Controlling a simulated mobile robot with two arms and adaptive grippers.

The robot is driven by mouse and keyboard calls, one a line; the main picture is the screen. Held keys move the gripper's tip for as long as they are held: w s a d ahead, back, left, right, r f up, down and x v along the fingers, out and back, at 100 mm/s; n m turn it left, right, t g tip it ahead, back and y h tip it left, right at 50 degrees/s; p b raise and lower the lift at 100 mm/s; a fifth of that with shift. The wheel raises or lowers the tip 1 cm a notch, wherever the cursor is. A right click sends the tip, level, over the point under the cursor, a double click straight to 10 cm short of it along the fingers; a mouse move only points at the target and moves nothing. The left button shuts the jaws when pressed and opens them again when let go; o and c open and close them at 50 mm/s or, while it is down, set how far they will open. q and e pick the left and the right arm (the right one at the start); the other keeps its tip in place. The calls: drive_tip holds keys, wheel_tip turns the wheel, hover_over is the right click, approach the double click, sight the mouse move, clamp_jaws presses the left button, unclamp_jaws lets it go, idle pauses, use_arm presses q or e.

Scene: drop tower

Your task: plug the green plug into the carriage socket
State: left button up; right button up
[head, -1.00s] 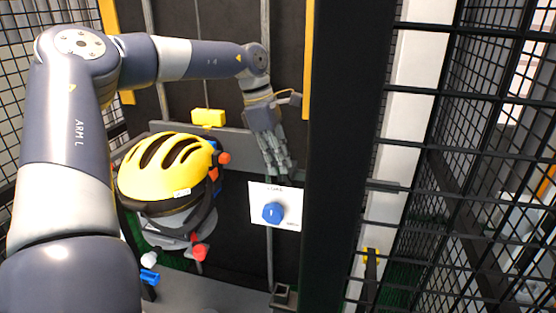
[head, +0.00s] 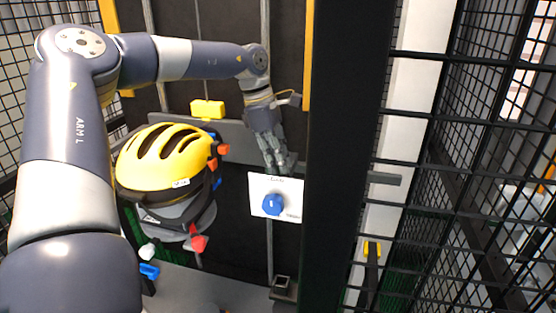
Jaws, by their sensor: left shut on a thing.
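My left gripper (head: 277,166) is shut, pointing down in front of the dark tower panel. What is between its fingers is too small or hidden to make out. Its fingertips show at the top edge of a white card (head: 290,187) with a blue knob (head: 272,204); I cannot tell whether they touch it. I see no green plug that I can make out. I cannot tell a carriage socket for certain either. A grey crossbar (head: 238,132) passes behind the gripper. My right gripper is not in view.
A yellow helmet (head: 165,157) sits on a grey body left of the card. A yellow block (head: 208,109) is on the crossbar. A black post (head: 345,150) stands close on the gripper's right, with black mesh fencing (head: 470,160) beyond. A small square hollow fitting (head: 282,287) is below the card.

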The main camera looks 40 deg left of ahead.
use_arm(q)
drive_tip(key=shift+f, duration=0.25)
drive_tip(key=o, duration=0.9)
drive_tip(key=v, duration=1.2)
